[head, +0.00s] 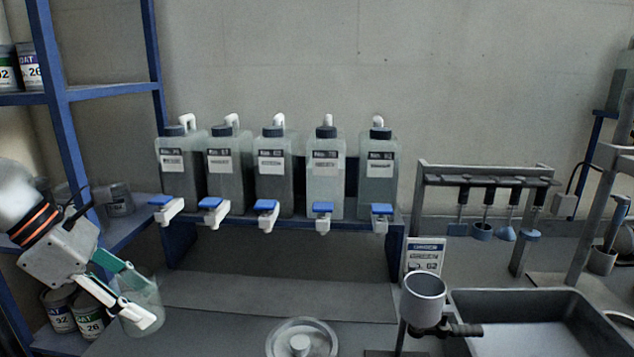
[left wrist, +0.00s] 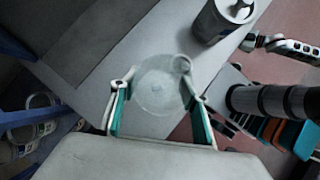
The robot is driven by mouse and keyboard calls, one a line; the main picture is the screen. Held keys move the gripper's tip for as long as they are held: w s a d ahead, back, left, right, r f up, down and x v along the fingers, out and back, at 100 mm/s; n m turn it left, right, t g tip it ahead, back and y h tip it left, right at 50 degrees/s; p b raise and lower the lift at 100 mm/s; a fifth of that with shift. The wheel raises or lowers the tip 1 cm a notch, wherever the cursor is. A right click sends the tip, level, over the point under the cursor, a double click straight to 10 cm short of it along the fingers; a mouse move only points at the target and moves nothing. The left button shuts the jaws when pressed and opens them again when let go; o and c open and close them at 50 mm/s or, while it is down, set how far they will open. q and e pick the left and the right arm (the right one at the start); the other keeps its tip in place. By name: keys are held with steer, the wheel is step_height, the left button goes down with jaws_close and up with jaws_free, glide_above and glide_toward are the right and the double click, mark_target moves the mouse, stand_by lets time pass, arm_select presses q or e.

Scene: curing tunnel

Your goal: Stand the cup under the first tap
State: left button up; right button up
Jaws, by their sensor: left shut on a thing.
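A clear, see-through cup (head: 145,308) is held in my left gripper (head: 138,293) at the lower left of the head view. In the left wrist view the cup (left wrist: 158,85) sits between the two teal-lined fingers (left wrist: 157,115), its round shape facing the camera. The cup is apart from the taps, below and left of them. The leftmost tap (head: 168,210), white with a blue lever, sticks out from the leftmost bottle (head: 181,165). Several like bottles and taps stand to its right on the raised blue shelf.
A grey bench strip (head: 270,297) below the taps is clear. A lidded round vessel (head: 301,340) stands at the front. A metal cup on a stand (head: 423,300) and a grey tray (head: 570,293) are at right. A blue rack (head: 55,80) with cans stands at left.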

arm_select(q)
steer(key=shift+s+d+f+m+g+y+p, duration=0.25)
steer(key=shift+s+d+f+m+g, duration=0.45)
steer(key=shift+f+m+g, duration=1.05)
steer(key=shift+s+d+f+m+g+p, duration=0.45)
steer(key=shift+d+f+m, duration=0.65)
steer(key=shift+m, duration=1.5)
steer(key=shift+s+d+f+m+g+y+p, duration=0.2)
steer(key=shift+s+d+f+m+g, duration=0.35)
steer(key=shift+f+m+g, duration=1.05)
steer(key=shift+s+a+f+m+t, duration=0.1)
steer(key=shift+f+m+t, duration=0.1)
steer(key=shift+m+t, duration=0.25)
steer(key=shift+s, duration=0.15)
